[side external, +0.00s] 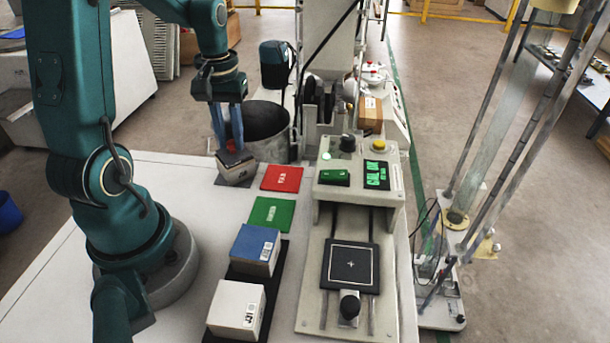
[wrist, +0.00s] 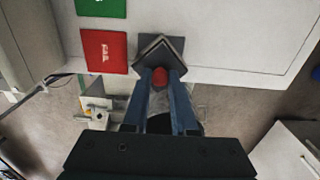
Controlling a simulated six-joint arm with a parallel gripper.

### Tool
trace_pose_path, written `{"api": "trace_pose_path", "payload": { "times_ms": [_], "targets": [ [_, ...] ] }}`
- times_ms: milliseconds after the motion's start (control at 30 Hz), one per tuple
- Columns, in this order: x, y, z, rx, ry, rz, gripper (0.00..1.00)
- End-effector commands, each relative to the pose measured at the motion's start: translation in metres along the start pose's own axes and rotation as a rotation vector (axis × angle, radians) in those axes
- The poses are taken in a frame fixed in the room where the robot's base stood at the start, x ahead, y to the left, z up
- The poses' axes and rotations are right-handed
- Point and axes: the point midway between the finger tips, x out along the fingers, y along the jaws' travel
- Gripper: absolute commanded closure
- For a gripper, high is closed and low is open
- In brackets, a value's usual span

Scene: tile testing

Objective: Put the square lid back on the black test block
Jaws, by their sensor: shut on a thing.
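In the side view, a grey block-like piece (side external: 237,172) sits directly under the fingertips, on a dark grey pad (side external: 222,182). The fingers and the lid hide much of the block's top, and I cannot tell whether the lid touches it.
A red tile (side external: 281,178) and a green tile (side external: 271,215) lie to the right. Blue (side external: 254,249) and white (side external: 235,308) boxes stand in front on a black strip. A tester (side external: 360,180) with a black marked plate (side external: 350,266) stands further right. A dark bin (side external: 263,127) is behind.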

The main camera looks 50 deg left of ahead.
Motion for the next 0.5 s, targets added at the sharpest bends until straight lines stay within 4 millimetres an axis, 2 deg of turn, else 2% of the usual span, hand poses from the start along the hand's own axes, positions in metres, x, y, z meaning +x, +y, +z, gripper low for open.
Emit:
{"api": "trace_pose_path", "payload": {
  "times_ms": [367, 400, 467, 500],
  "targets": [
    [0.0041, 0.0000, 0.0002, 0.000, -0.001, 0.000, 1.00],
    [0.0042, 0.0000, 0.0001, 0.000, -0.001, 0.000, 0.67],
    [0.0041, 0.0000, 0.0001, 0.000, 0.000, 0.000, 0.44],
    [0.0041, 0.0000, 0.0001, 0.000, -0.001, 0.000, 0.40]
  ]
}}
